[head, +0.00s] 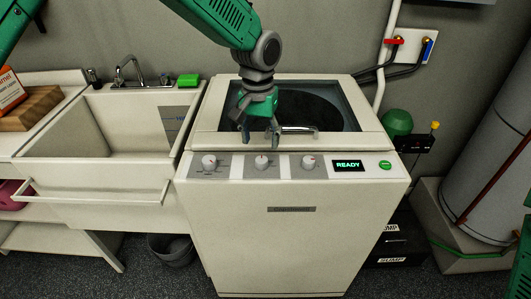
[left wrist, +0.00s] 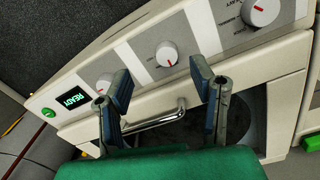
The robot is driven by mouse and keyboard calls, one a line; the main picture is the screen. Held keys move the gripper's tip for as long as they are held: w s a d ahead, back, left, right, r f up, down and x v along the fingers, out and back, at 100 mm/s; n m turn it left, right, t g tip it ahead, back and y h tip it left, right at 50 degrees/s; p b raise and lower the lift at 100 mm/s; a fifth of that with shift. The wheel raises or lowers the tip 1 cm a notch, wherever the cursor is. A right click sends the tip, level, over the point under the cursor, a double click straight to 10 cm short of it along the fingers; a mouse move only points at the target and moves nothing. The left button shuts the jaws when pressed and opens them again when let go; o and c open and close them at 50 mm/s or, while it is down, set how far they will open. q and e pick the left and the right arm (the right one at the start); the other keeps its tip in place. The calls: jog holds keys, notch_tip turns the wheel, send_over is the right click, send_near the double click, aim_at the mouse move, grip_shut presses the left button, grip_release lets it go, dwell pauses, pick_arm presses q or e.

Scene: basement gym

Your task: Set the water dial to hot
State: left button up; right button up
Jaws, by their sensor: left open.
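A white washing machine (head: 290,240) has three white dials with red marks on its front panel: a left dial (head: 209,161), a middle dial (head: 261,162) and a right dial (head: 308,161). My left gripper (head: 260,137) is open and empty just above and behind the middle dial, pointing down. In the left wrist view the middle dial (left wrist: 166,53) shows between and beyond the open fingers (left wrist: 161,78), apart from them. My right gripper is not in view.
The machine's lid (head: 345,88) with dark glass and a handle (head: 299,128) lies behind the panel. A display reads READY (head: 348,165), beside a green button (head: 385,165). A sink (head: 110,120) stands at left, a cylindrical tank (head: 495,160) at right.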

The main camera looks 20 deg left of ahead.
pick_arm(q)
notch_tip(320, 180, up, 4)
send_over(262, 159)
notch_tip(262, 159, down, 13)
jog(key=shift+f+p, duration=0.1)
jog(key=shift+p, duration=0.55)
jog(key=c, duration=1.1)
